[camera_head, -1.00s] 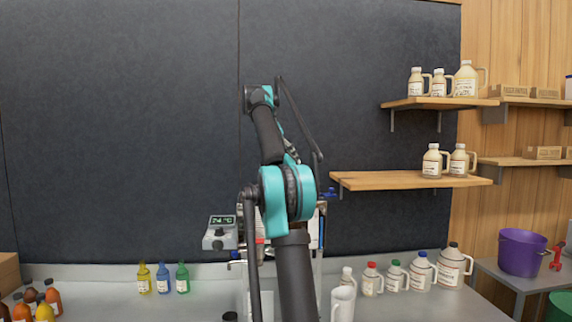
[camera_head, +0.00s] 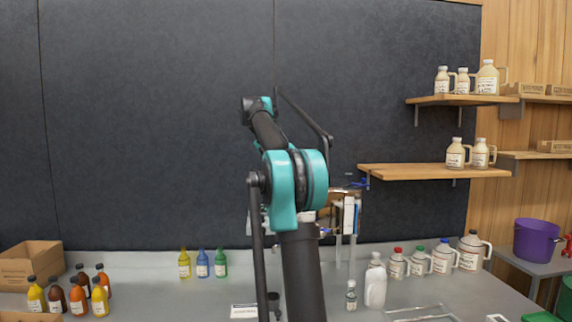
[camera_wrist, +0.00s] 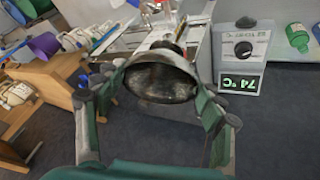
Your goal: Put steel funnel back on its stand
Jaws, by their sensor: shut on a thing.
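The steel funnel (camera_wrist: 160,82) is in the wrist view, a dark, shiny, wide-mouthed metal cone with its open rim towards the camera. My gripper (camera_wrist: 160,92) is shut on it, with one green-and-grey finger at each side of the rim. In the head view my arm hides my gripper and the funnel. I cannot pick out the funnel's stand for certain in either view.
Metal apparatus (camera_head: 346,215) stands partly behind my arm. A controller with a green display (camera_wrist: 240,84) is right of the funnel in the wrist view. Small bottles (camera_head: 203,264) stand left of my arm, jugs (camera_head: 420,262) right. Wooden shelves (camera_head: 435,172) project at right.

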